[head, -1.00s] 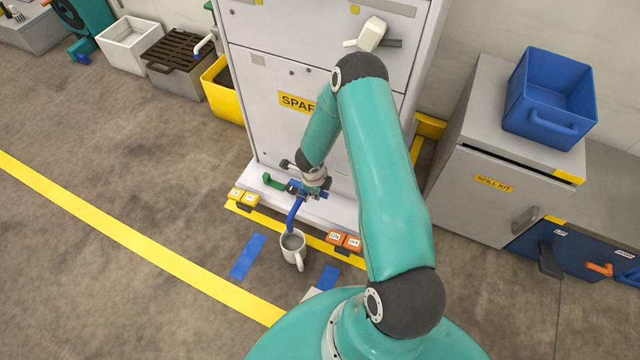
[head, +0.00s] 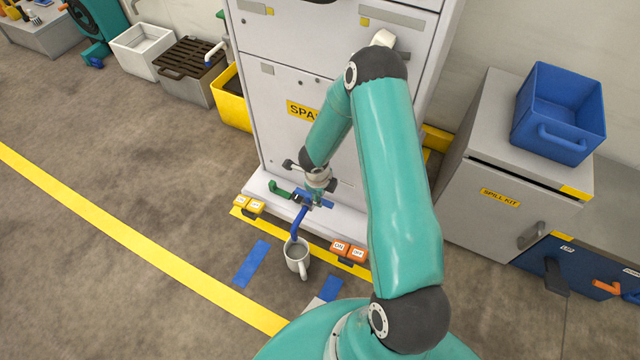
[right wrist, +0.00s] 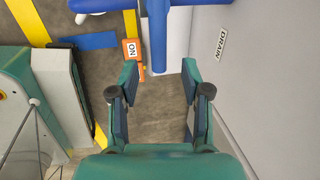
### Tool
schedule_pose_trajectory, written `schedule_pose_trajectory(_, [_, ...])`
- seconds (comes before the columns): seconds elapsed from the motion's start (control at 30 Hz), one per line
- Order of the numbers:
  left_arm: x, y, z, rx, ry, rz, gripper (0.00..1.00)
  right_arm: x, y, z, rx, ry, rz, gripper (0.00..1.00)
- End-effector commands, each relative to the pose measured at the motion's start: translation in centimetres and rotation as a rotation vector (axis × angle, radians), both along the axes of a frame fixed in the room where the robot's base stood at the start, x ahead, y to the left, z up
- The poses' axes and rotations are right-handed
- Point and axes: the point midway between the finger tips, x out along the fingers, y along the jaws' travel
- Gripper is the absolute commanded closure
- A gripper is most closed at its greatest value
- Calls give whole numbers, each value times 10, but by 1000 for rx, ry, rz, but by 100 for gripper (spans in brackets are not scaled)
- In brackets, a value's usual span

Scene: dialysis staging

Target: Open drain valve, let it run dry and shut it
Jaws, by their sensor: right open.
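The blue drain valve (head: 311,200) sits low on the front of the white cabinet (head: 285,140), with a blue spout (head: 299,222) curving down. A white mug (head: 298,264) stands upright under the spout; I cannot tell what is in it. My right gripper (head: 318,180) is at the valve, partly hiding it. In the right wrist view, my right gripper (right wrist: 160,70) is open, a finger on each side of the end of a blue bar (right wrist: 157,35), with gaps showing. The DRAIN label (right wrist: 221,43) is on the right. My left gripper is out of view.
A grey spill kit cabinet (head: 490,190) with a blue bin (head: 560,115) stands right. Floor at left is open.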

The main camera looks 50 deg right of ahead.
Motion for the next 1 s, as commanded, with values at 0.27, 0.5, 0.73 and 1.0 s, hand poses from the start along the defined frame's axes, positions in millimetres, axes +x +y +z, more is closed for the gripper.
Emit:
schedule_pose_trajectory(0.27, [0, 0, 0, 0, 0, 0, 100, 0, 10, 51, -2, -3, -1, 52])
schedule_pose_trajectory(0.5, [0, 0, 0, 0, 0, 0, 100, -1, 13, 66, 0, 0, 0, 52])
schedule_pose_trajectory(0.73, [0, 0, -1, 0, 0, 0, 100, -1, 13, 66, 0, 1, 0, 52])
schedule_pose_trajectory(1.0, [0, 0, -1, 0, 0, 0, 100, 1, 14, 67, 0, -1, 4, 52])
